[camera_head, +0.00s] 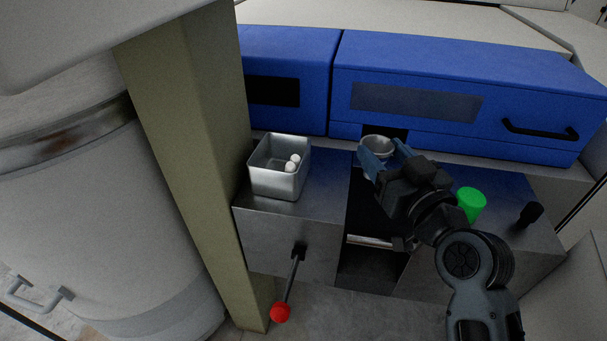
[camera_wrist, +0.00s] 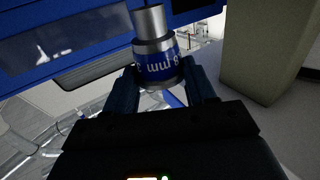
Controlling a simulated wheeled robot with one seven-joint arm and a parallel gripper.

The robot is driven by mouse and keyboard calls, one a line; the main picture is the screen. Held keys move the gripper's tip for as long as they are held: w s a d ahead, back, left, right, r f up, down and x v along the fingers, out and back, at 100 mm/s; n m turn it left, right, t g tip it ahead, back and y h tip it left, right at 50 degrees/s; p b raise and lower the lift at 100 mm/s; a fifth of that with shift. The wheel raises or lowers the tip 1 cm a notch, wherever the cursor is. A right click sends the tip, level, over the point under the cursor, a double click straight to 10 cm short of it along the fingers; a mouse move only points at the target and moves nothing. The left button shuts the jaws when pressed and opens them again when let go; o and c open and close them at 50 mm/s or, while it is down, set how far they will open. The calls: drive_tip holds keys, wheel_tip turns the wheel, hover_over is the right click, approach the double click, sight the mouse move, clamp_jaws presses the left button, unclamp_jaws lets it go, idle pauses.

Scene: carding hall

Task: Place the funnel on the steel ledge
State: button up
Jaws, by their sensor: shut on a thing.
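The funnel (camera_head: 377,145) is a silvery piece with a round, wide mouth facing up in the head view. In the wrist view the funnel (camera_wrist: 155,48) shows a narrow steel end and a blue band with white lettering. My gripper (camera_head: 385,158) is shut on it, with a blue finger on each side, and it also shows in the wrist view (camera_wrist: 160,76). The funnel is in front of the blue machine, over or near the gap between two steel surfaces. The left steel ledge (camera_head: 320,202) is partly bare; the right steel ledge (camera_head: 508,232) is partly behind my arm.
A square metal bin (camera_head: 275,183) with small white pieces stands on the left ledge. A red-knobbed lever (camera_head: 281,312) sticks out in front. An olive post (camera_head: 195,150) stands left.

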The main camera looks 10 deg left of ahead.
drive_tip(key=shift+s+a+f+p, duration=0.2)
drive_tip(key=shift+a+f+p, duration=0.65)
drive_tip(key=shift+a+f, duration=4.3)
drive_tip(key=o, duration=1.1)
drive_tip(key=shift+f, duration=0.1)
drive_tip(key=shift+o, duration=0.2)
drive_tip(key=shift+r, duration=0.25)
drive_tip(key=b+v, duration=0.2)
drive_tip(key=v, duration=1)
drive_tip(key=shift+f+b, duration=0.15)
drive_tip(key=shift+b, duration=0.25)
